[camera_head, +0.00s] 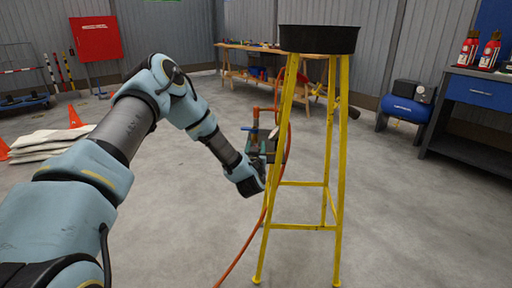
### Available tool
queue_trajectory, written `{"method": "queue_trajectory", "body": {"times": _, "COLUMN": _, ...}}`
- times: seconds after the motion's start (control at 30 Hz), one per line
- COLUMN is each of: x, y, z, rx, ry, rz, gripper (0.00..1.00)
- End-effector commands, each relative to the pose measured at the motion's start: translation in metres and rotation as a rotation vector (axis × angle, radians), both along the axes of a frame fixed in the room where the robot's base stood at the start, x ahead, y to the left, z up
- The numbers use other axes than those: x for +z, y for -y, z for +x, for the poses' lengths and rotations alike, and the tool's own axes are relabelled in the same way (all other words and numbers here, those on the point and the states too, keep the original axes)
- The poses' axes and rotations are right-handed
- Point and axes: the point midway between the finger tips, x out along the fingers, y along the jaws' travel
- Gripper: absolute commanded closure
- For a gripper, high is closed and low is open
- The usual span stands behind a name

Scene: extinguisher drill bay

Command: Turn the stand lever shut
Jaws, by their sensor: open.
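A yellow four-legged stand (331,165) with a wide black pan (318,39) on top stands upright right of centre. Behind its left leg is a copper-coloured upright pipe (255,118) with an orange hose (289,110) beside it. My gripper (268,150) is at the left side of the stand, low beside the pipe, and its jaws are open. The stand's left leg and the pipe fittings crowd the fingertips, so I cannot tell whether they touch anything. I cannot make out the lever clearly or tell its angle.
The orange hose runs down to the floor at the front. A wooden workbench (228,46) stands behind. A blue compressor (405,108) and a dark workbench (475,118) with red extinguishers (489,50) are at right.

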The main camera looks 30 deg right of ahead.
Motion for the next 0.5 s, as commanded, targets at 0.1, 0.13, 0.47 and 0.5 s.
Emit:
{"method": "queue_trajectory", "body": {"times": 0.1, "x": -0.0001, "y": 0.0001, "z": -0.0001, "rx": 0.0, "ry": 0.0, "rz": 0.0, "gripper": 0.5}}
{"method": "queue_trajectory", "body": {"times": 0.13, "x": -0.0001, "y": 0.0, "z": -0.0001, "rx": 0.0, "ry": 0.0, "rz": 0.0, "gripper": 0.5}}
{"method": "queue_trajectory", "body": {"times": 0.47, "x": 0.0, "y": 0.0, "z": -0.0004, "rx": 0.0, "ry": 0.0, "rz": 0.0, "gripper": 0.83}}
{"method": "queue_trajectory", "body": {"times": 0.5, "x": 0.0, "y": 0.0, "z": -0.0004, "rx": 0.0, "ry": 0.0, "rz": 0.0, "gripper": 0.87}}
